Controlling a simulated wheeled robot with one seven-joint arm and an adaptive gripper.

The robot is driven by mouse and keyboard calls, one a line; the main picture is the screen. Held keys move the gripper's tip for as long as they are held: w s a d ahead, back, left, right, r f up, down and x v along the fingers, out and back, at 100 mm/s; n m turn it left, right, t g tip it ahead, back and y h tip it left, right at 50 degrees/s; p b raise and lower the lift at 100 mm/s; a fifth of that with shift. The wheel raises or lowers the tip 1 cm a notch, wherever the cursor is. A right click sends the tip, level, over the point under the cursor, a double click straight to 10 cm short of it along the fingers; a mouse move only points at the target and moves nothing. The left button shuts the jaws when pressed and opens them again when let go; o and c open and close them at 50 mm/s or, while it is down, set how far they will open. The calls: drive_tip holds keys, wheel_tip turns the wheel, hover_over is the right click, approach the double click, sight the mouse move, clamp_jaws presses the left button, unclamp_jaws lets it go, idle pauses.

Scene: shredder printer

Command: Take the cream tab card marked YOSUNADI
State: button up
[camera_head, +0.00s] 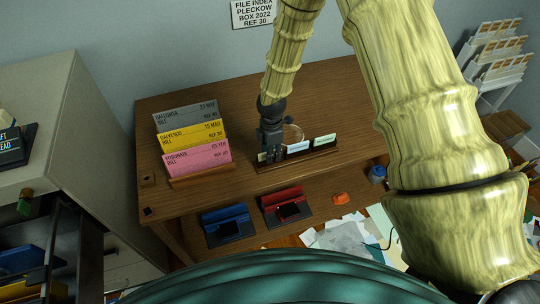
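A low wooden rack (312,158) on the wooden desk holds a row of small tab cards. A pale tab, which looks cream (262,156), shows at the rack's left end, partly hidden by my gripper. A light blue tab (298,147) stands in the middle and a pale greenish tab (325,140) at the right. The writing on these tabs is too small to read, so I cannot tell which says YOSUNADI. My dark gripper (271,154) points down at the rack's left end, at or just beside the cream tab. Its fingers are too small and dark to show whether they are open or shut on it.
Grey, yellow and pink bill cards (197,158) stand in a wooden holder left of my gripper. Blue (228,224) and red (286,205) devices lie below the desktop. A cabinet (45,130) stands at left.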

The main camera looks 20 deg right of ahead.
clamp_jaws()
drive_tip(key=shift+r, duration=0.1)
idle(0.3)
drive_tip(key=shift+r+b, duration=0.6)
drive_tip(key=shift+r, duration=0.2)
drive_tip(key=shift+r+b, duration=0.45)
drive_tip(key=shift+r, duration=0.4)
drive_tip(key=s+d+b, duration=0.1)
drive_tip(key=s+b, duration=0.1)
drive_tip(key=s, duration=0.6)
drive_tip(key=s+d+r+b, duration=0.1)
drive_tip(key=s+b, duration=0.1)
drive_tip(key=s, duration=0.6)
drive_tip(key=shift+d+r, duration=0.25)
drive_tip(key=shift+d, duration=0.05)
drive_tip(key=shift+w, duration=0.1)
drive_tip(key=shift+r, duration=0.15)
